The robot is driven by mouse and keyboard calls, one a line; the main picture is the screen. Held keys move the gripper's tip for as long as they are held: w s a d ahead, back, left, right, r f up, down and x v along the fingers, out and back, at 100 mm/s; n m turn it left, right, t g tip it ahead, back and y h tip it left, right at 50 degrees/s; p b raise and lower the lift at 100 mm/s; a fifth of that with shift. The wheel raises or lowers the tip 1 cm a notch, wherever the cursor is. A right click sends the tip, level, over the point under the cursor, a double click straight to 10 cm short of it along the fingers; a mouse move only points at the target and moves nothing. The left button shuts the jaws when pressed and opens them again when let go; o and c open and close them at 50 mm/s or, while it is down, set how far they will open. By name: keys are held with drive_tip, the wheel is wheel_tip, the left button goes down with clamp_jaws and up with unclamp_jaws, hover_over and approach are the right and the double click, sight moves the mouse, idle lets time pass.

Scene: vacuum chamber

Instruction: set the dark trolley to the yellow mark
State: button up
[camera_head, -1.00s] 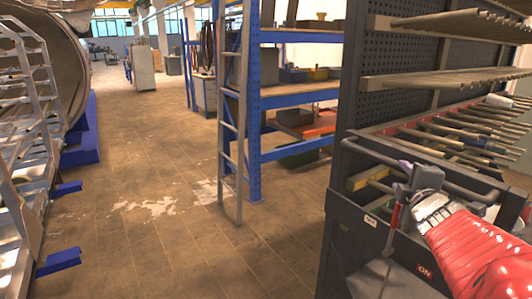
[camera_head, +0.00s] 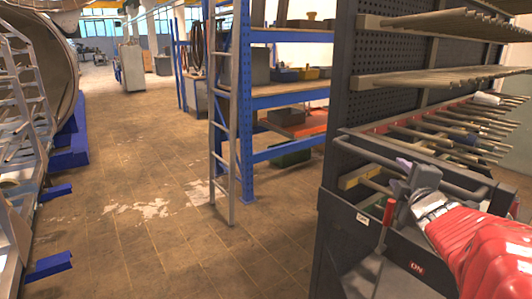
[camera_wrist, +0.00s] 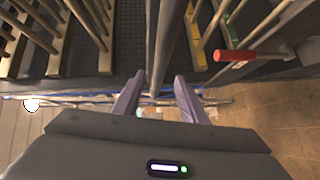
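The dark trolley (camera_head: 335,245) stands at the right. It has a perforated back panel, pale shelves of rods, and a grey handle bar (camera_head: 450,187) along its near side. My gripper (camera_head: 408,178) is at this handle. In the wrist view, its two purple-grey fingers (camera_wrist: 158,88) are spread apart. A grey bar (camera_wrist: 164,40) runs between them, with a visible gap on each side. I see no yellow floor mark in either view.
A blue shelf rack (camera_head: 246,150) and a leaning ladder (camera_head: 228,130) stand beyond the trolley. Blue feet (camera_head: 50,265) of a metal frame jut out at the left. The tiled floor (camera_head: 140,240) between is clear.

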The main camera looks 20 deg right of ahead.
sight(388, 162)
drive_tip(key=shift+x, duration=5.6)
clamp_jaws()
drive_tip(key=shift+f, duration=0.1)
